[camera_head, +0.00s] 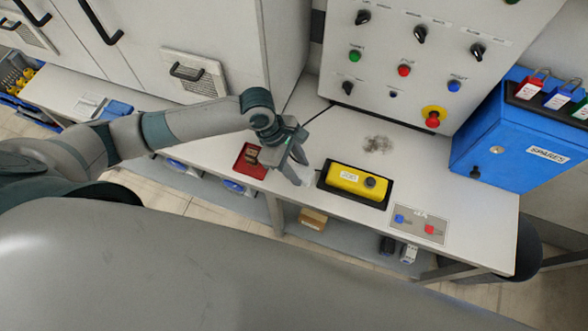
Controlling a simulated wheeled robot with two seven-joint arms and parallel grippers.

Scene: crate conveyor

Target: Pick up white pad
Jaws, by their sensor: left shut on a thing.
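My left gripper (291,166) reaches over the white bench from the left and points down, between the red tray and the yellow box. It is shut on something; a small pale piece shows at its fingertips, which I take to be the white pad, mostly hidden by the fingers. I cannot tell whether it touches the bench top. My right gripper is not in view.
Left of the gripper is a red tray (241,168) with a brown item. To its right are a yellow button box (345,180), a dark smudge (378,145) and a small button plate (417,225). A control panel (380,58) and blue cabinet (485,135) stand behind.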

